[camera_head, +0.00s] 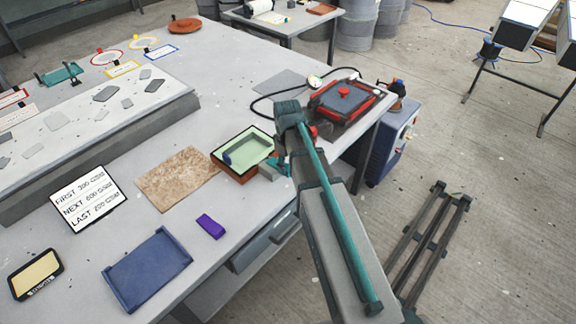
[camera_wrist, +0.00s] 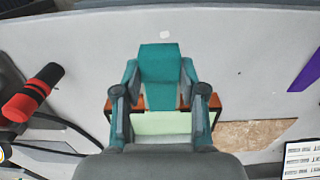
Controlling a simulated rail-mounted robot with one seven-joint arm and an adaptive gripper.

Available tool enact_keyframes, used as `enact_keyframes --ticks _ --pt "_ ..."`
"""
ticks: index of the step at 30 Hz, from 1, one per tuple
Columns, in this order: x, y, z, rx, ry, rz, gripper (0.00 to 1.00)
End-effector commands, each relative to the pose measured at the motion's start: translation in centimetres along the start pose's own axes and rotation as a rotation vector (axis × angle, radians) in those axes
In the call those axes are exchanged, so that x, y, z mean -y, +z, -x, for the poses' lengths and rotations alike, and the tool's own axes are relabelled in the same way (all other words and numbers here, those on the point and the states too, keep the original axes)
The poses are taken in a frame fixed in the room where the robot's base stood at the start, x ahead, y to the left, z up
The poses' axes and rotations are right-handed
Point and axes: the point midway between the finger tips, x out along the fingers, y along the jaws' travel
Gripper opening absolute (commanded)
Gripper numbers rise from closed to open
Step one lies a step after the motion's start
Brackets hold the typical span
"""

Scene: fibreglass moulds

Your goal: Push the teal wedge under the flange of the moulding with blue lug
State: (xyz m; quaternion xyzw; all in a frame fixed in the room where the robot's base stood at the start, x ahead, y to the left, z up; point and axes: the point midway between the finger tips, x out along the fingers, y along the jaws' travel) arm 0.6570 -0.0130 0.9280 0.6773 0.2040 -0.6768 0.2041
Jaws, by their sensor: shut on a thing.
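The pale green moulding (camera_head: 250,150) sits on an orange-brown mould (camera_head: 238,174) near the table's front edge, with a dark blue lug (camera_head: 227,159) at its left end. In the wrist view the moulding (camera_wrist: 160,123) shows between and below my fingers. My gripper (camera_wrist: 160,98) is shut on the teal wedge (camera_wrist: 160,65), with a finger on each side. The wedge's lower end meets the moulding's edge in the picture; whether it touches or lies under the flange I cannot tell. In the head view my gripper (camera_head: 272,168) is at the moulding's right end, and my arm partly hides it.
A brown mat (camera_head: 177,178), a purple block (camera_head: 210,226) and a blue tray (camera_head: 147,268) lie to the left. A red-and-black device (camera_head: 342,101) with a cable stands behind my arm. A raised grey slab (camera_head: 130,125) takes up the table's far left.

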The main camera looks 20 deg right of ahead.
Motion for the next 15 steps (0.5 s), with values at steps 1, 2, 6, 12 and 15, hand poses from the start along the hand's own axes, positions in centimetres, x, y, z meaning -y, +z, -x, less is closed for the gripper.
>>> enact_keyframes --ticks 1,2,6,12,15 --pt "0.0 0.0 0.0 0.0 0.0 0.0 0.07" --pt "0.0 0.0 0.0 0.0 0.0 -0.001 0.07" --pt "0.0 0.1 0.1 0.0 0.0 -0.001 0.07" --pt "-0.1 -0.7 -0.8 0.0 0.0 -0.001 0.07" --pt "-0.1 -1.2 -1.4 0.0 0.0 -0.001 0.07"
